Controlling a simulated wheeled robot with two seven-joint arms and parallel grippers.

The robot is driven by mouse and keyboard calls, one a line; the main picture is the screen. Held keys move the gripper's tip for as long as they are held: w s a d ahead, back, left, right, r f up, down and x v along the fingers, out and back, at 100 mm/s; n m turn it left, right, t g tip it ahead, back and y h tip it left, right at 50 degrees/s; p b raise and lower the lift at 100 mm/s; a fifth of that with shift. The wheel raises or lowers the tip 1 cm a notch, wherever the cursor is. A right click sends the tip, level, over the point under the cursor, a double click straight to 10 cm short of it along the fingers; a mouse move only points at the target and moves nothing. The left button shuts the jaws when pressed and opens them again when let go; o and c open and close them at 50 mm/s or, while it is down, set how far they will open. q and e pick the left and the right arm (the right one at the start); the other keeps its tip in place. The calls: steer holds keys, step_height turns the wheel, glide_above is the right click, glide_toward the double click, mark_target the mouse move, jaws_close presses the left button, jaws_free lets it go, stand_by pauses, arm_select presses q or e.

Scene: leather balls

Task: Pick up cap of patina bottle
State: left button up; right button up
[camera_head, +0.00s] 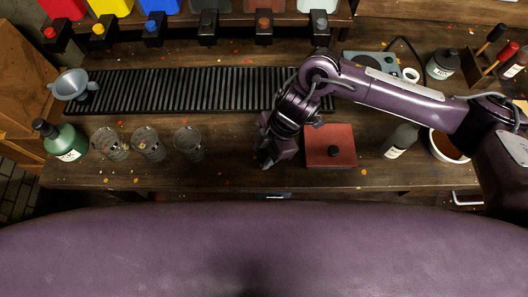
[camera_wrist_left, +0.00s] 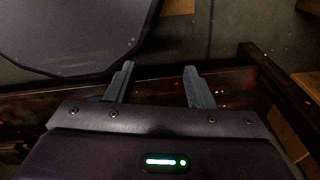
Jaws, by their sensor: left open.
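A small black cap-like piece (camera_head: 334,152) sits on a dark red block (camera_head: 318,138) near the front edge of the workbench. A grey bottle with a pale label (camera_head: 401,141) stands to the right of the block. A green bottle with a black cap (camera_head: 66,143) stands at the far left; I cannot tell which bottle is the patina one. My right gripper (camera_head: 270,160) points down just left of the red block, apart from the black piece; its jaw gap is not clear. My left gripper (camera_wrist_left: 160,85) is open and empty in the left wrist view, and is not visible in the head view.
Several glasses (camera_head: 149,143) stand left of my right gripper. A ribbed black rack (camera_head: 170,90) lies behind them, with a grey funnel (camera_head: 70,84) at its left end. A white bowl (camera_head: 446,147) is at the right. Coloured containers (camera_head: 110,6) line the back.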

steer(key=c, duration=0.7)
arm_select(q)
steer(key=shift+s, duration=0.55)
arm_select(e)
steer(key=shift+o, duration=0.2)
steer(key=shift+r, duration=0.1)
